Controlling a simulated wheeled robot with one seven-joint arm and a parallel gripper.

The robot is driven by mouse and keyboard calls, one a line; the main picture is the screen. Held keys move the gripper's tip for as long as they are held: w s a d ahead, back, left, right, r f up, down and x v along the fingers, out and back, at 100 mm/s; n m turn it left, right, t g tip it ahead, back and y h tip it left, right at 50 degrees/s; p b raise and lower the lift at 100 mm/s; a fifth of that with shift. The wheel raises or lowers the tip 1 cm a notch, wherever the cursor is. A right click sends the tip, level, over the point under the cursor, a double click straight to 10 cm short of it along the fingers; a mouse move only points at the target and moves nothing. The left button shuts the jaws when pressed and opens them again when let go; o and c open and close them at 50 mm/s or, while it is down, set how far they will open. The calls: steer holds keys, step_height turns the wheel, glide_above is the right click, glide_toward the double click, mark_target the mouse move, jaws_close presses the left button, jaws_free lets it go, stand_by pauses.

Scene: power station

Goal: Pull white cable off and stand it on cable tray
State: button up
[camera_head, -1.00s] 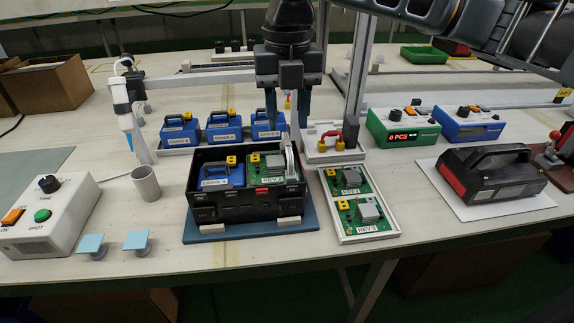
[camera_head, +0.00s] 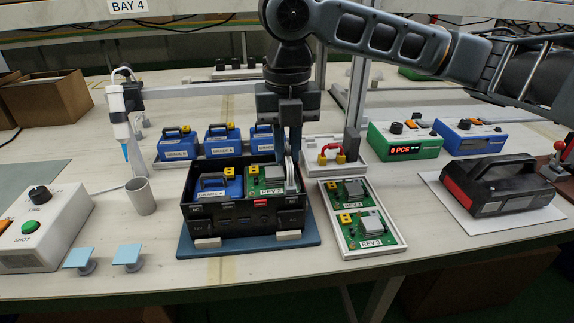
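The white cable (camera_head: 290,176) shows as a pale upright loop at the right end of the black box (camera_head: 225,219), beside the green board marked REV 2 (camera_head: 262,183). Its lower ends are hard to make out. My gripper (camera_head: 295,150) points down just above the loop, its dark fingers seen nearly edge-on and overlapping. I cannot tell whether they touch the cable or what gap lies between them. The white cable tray (camera_head: 354,169) stands behind and right of the box. A red cable with yellow ends (camera_head: 332,154) stands on it.
A white tray of green boards (camera_head: 399,245) lies right of the box. Blue units (camera_head: 222,139) stand behind it. A grey cup (camera_head: 141,196) and a dispenser (camera_head: 121,115) are at left. A black case (camera_head: 500,187) is at right. A grey post stands behind the cable tray.

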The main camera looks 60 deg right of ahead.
mark_target(288, 151)
jaws_close()
steer(key=shift+r, duration=0.2)
steer(key=shift+r+p, duration=3.55)
steer(key=shift+r, duration=0.35)
steer(key=shift+s, duration=0.1)
